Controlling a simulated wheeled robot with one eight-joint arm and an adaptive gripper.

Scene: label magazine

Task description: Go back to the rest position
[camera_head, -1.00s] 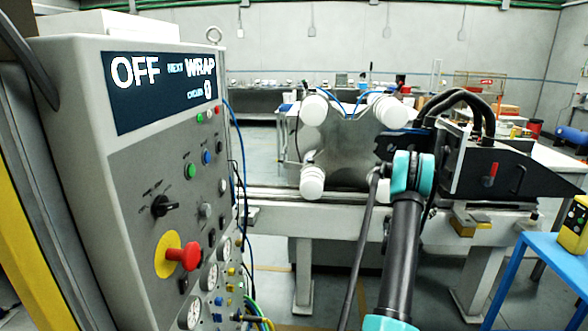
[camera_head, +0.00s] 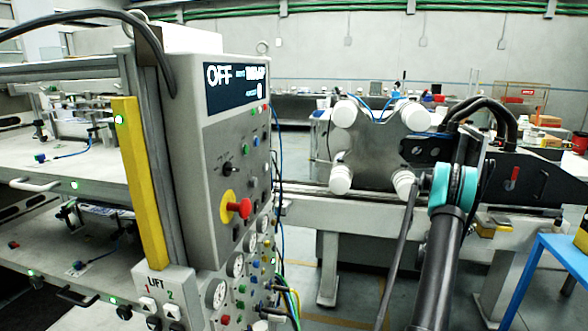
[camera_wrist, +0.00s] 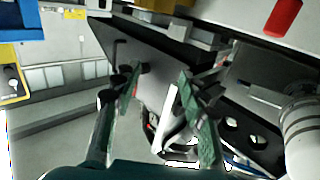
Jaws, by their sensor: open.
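My gripper (camera_wrist: 160,100) shows in the wrist view with its two green-padded fingers spread apart and nothing between them. Past the fingers are a dark plate with a slot and round holes, a white cylinder (camera_wrist: 303,135) at the right and a red part (camera_wrist: 283,16) at the top. In the head view my arm, black with a teal joint, rises at the right in front of the label machine (camera_head: 375,150). The gripper itself cannot be made out there.
A control cabinet (camera_head: 195,150) with an OFF display and a red knob (camera_head: 238,209) stands left of my arm. A multi-level shelf unit (camera_head: 60,155) is at the far left. A blue table (camera_head: 540,270) stands at the right. Floor shows between cabinet and machine.

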